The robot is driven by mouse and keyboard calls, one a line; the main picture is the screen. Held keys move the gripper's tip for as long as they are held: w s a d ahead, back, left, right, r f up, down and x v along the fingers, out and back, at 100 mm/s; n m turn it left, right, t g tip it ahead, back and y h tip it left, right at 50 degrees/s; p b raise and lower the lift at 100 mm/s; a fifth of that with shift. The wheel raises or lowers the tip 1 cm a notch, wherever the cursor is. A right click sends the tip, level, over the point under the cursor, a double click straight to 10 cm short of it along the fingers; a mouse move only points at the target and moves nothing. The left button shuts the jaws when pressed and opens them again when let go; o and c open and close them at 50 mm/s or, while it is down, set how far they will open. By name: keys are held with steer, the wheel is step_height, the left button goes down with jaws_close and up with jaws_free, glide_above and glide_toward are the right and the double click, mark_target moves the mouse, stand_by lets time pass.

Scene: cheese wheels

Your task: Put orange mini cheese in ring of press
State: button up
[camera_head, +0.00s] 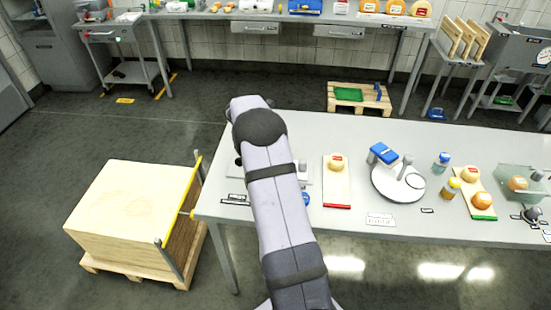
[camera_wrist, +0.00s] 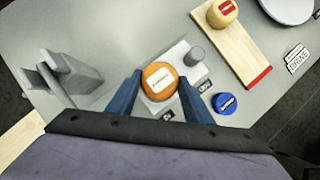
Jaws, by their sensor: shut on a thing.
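In the wrist view, my gripper (camera_wrist: 160,82) is shut on an orange mini cheese (camera_wrist: 160,78) with a white label on top. The cheese is between the two blue fingers, over a pale grey-white plate (camera_wrist: 178,51) with a small grey cylinder (camera_wrist: 195,54) beside it. I cannot tell whether the cheese touches the plate. No ring of the press is clearly visible; the cheese and fingers cover part of the plate. A grey upright fixture (camera_wrist: 72,78) stands to the left. In the head view my arm hides the gripper and held cheese.
A board with a red end (camera_head: 337,190) bears a yellow cheese (camera_head: 336,162). A round white stand (camera_head: 385,186) is right of it. Further right, a green-ended board (camera_head: 471,192) holds more cheeses. A blue round object (camera_wrist: 227,103) lies near the gripper's right finger.

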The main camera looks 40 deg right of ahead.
steer(key=shift+f+p, duration=0.4)
steer(key=shift+f, duration=1.25)
steer(key=shift+f, duration=0.1)
steer(key=o, duration=0.8)
steer(key=shift+r, duration=0.2)
steer(key=b+v, duration=0.2)
steer(key=v, duration=1)
steer(key=shift+b, duration=0.4)
steer(key=shift+f, duration=0.1)
